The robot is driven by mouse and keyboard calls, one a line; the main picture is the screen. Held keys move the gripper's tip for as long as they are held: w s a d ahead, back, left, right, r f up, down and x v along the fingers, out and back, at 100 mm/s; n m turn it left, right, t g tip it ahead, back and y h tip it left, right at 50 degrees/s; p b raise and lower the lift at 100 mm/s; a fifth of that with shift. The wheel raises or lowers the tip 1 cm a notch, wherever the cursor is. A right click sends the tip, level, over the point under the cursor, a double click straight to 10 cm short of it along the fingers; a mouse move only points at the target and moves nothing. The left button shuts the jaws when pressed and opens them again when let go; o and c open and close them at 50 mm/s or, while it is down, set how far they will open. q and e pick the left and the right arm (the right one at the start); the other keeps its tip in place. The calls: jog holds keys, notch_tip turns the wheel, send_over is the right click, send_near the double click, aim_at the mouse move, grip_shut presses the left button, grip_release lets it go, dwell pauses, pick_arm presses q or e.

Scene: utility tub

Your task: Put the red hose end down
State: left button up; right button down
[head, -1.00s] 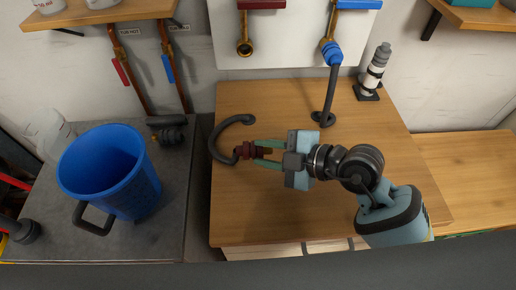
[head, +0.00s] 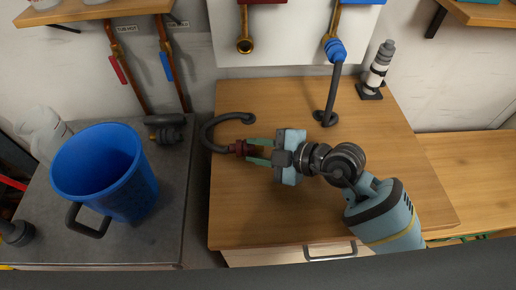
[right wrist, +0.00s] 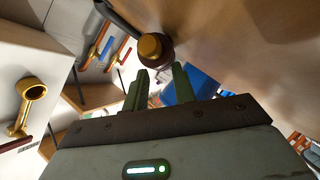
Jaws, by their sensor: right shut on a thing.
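The red hose end (head: 240,147) is a dark red fitting on a short black hose (head: 207,132) that curves over the left edge of the wooden worktop (head: 290,215). My right gripper (head: 256,151) is shut on it, with green fingers pointing left. The hose end is near the worktop's left edge; whether it touches the wood I cannot tell. In the right wrist view, the hose end shows a brass-coloured middle (right wrist: 152,46) just beyond the fingertips (right wrist: 160,75). My left gripper is not in view.
A blue bucket (head: 108,175) stands on the grey counter to the left, past a dark gap. A dark hose fitting (head: 166,130) lies behind it. A blue-ended hose (head: 333,80) hangs from a tap to the worktop. The worktop's front is clear.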

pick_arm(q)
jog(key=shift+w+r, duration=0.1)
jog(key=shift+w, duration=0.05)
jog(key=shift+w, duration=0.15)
pick_arm(e)
jog(key=c, duration=1.1)
grip_release()
jog(key=shift+f, duration=0.1)
jog(key=shift+s+d+r, duration=0.1)
jog(key=shift+d+r, duration=0.05)
jog(key=shift+r, duration=0.05)
jog(key=v, duration=1.1)
jog(key=shift+s+d+r, duration=0.1)
jog(key=shift+d, duration=0.15)
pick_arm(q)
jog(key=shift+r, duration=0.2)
